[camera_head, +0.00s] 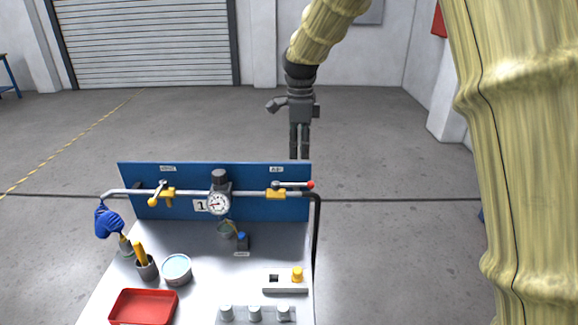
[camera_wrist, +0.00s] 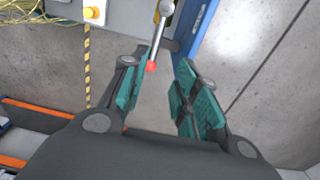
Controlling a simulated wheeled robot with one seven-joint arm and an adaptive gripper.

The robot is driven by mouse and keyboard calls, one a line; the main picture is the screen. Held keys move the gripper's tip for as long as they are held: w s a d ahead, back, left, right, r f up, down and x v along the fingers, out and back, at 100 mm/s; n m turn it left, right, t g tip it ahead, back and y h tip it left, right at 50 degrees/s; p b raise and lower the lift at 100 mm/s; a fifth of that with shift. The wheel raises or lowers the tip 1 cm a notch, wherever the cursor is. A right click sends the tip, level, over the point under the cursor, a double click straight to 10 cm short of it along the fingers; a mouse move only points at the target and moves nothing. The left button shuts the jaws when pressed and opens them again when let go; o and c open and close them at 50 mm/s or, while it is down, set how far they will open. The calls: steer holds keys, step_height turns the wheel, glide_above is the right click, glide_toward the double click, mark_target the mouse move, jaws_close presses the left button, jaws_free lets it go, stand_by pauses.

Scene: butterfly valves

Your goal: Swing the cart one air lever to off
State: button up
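The air lever (camera_head: 294,184) is a pale rod with a red tip on a yellow valve, at the right end of the pipe on the blue panel, under the AIR label (camera_head: 276,169). It lies roughly along the pipe, its tip toward the panel's right edge. I see no contact.
A blue spray-like item (camera_head: 106,221) hangs at the pipe's left end. The cart top holds a red tray (camera_head: 143,306), cups and a yellow button (camera_head: 297,273). Floor behind is clear.

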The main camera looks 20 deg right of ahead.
steer(key=p, duration=0.2)
glide_toward(293, 185)
steer(key=s+d+f, duration=0.2)
steer(key=s, duration=0.1)
steer(key=w+f, duration=0.1)
steer(key=f, duration=0.1)
steer(key=w+f, duration=0.1)
steer(key=f, duration=0.1)
steer(key=w+f, duration=0.1)
steer(key=f, duration=0.1)
steer(key=shift+w+a+p, duration=0.1)
steer(key=shift+a+p, duration=0.1)
steer(key=shift+p, duration=0.1)
steer(key=shift+s+d+r, duration=0.1)
steer(key=shift+s+r, duration=0.35)
steer(key=shift+s, duration=0.25)
steer(key=shift+w+f, duration=0.5)
steer(key=shift+w, duration=0.15)
steer(key=c, duration=0.5)
steer(key=shift+w+f, duration=0.1)
jaws_close()
steer(key=shift+r, duration=0.25)
